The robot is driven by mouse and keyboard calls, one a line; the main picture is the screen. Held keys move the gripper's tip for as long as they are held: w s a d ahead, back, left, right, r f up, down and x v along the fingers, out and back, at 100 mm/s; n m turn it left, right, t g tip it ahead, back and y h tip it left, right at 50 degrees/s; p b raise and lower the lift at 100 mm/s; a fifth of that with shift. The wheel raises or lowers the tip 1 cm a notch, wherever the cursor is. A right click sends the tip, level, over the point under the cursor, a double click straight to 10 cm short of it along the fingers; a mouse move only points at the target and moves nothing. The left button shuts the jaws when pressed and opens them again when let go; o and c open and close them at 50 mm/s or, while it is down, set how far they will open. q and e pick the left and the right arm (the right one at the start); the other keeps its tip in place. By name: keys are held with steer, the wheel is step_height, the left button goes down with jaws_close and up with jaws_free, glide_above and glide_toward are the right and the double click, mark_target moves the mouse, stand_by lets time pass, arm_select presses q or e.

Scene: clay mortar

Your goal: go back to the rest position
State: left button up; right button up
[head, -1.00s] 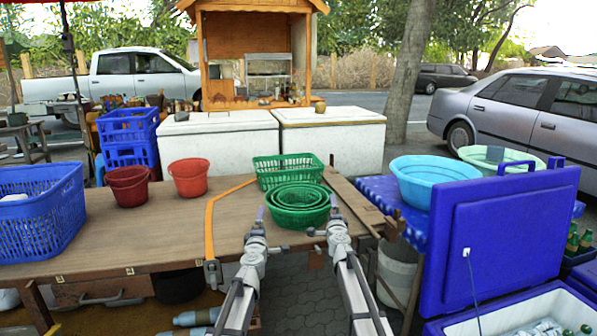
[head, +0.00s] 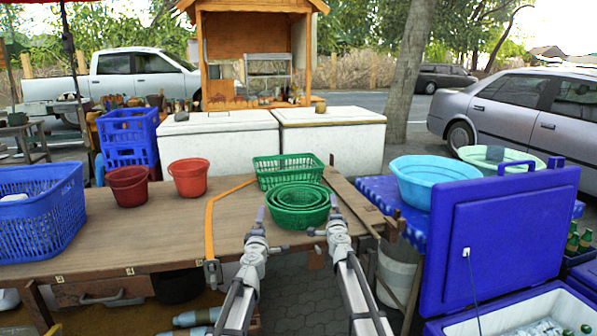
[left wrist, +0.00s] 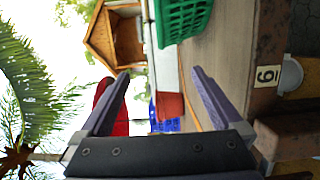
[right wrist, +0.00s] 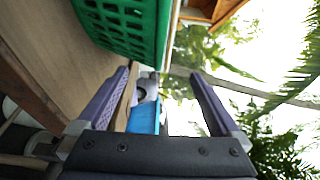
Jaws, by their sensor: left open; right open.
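My left gripper (head: 259,214) is in the head view at the table's front edge, just left of the nested round green baskets. In the left wrist view its two fingers (left wrist: 160,88) stand apart with nothing between them. My right gripper (head: 335,206) is just right of the same baskets, and in the right wrist view its fingers (right wrist: 163,85) are apart and empty. The round green baskets (head: 298,219) sit upright on the table between the two grippers. Whether either gripper touches them cannot be told.
The wooden table (head: 130,240) holds a rectangular green basket (head: 268,181), two red buckets (head: 128,187) (head: 189,178) and a blue crate (head: 40,212). A blue basin (head: 432,184) and a blue cooler with its lid (head: 500,235) raised stand at the right. The table's middle left is clear.

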arm_select(q)
steer(key=shift+w, duration=0.55)
arm_select(e)
steer(key=w, duration=0.3)
arm_select(q)
glide_toward(268, 200)
steer(key=w, duration=0.4)
steer(key=shift+w+a, duration=0.15)
steer(key=shift+w, duration=0.2)
arm_select(e)
steer(key=shift+s, duration=0.2)
steer(key=shift+a, duration=0.15)
arm_select(q)
steer(key=shift+s, duration=0.15)
